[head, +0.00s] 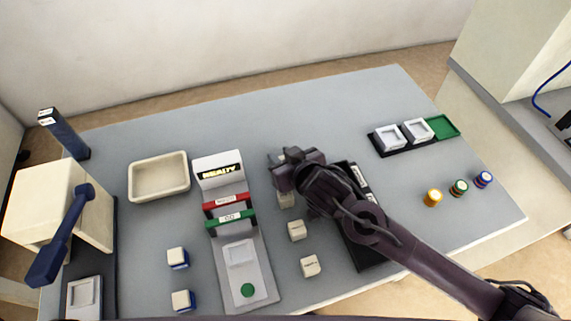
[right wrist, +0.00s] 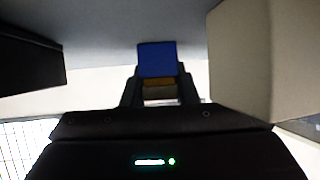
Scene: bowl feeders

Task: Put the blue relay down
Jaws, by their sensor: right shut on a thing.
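My right gripper (head: 283,172) is over the middle of the grey table, right of the READY station. It also shows in the right wrist view (right wrist: 158,82), shut on the blue relay (right wrist: 157,58), whose blue face shows between the fingers. In the head view the gripper hides the relay almost wholly. I cannot tell whether the relay touches the table. Two white-and-blue blocks (head: 177,258) (head: 182,300) stand left of the station. My left gripper is not in view.
Beige blocks (head: 296,230) (head: 310,265) stand near the gripper, beside a black tray (head: 372,254) partly under my arm. The READY station (head: 219,170), a beige bin (head: 158,176) and a blue-levered press (head: 62,215) are left. Bare table (head: 290,115) lies behind the gripper.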

